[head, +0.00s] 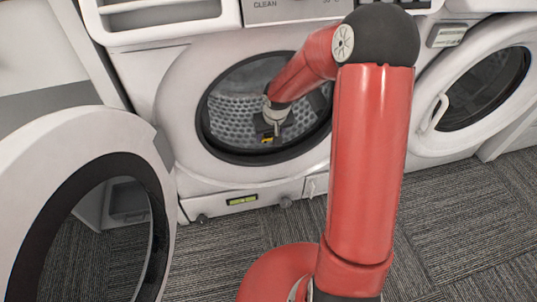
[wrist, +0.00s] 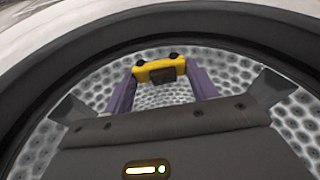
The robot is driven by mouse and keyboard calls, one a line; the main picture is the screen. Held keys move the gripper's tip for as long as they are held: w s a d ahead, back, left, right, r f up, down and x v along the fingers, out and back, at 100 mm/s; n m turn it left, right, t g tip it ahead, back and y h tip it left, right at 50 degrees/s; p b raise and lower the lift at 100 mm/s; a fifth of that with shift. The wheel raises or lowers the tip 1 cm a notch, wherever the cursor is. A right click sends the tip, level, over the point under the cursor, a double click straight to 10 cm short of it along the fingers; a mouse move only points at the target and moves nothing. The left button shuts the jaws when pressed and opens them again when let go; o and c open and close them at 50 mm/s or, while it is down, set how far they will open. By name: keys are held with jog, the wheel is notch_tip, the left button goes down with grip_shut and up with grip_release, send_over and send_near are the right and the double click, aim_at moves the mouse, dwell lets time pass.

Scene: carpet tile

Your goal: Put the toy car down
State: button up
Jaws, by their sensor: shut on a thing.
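The yellow toy car (wrist: 158,70) with dark wheels is between the two purple fingers of my gripper (wrist: 160,82) in the wrist view. The fingers are shut on it from both sides. In the head view, my gripper (head: 268,136) is at the opening of the middle washing machine, and a small yellow part of the car (head: 266,140) shows below it. The perforated metal drum (head: 232,118) lies behind the car. I cannot tell whether the car touches the drum.
The dark round rim (head: 212,143) of the machine's opening surrounds my arm. Its round door (head: 150,140) stands open at the left. Another front-loading machine (head: 455,140) with a closed door stands at the right. Grey carpet (head: 225,255) covers the floor in front.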

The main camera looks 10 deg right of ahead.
aim_at(269, 157)
notch_tip(269, 157, down, 10)
jog(key=shift+r+b, duration=0.2)
jog(key=shift+b, duration=0.8)
jog(key=shift+f, duration=0.2)
jog(key=o, duration=1)
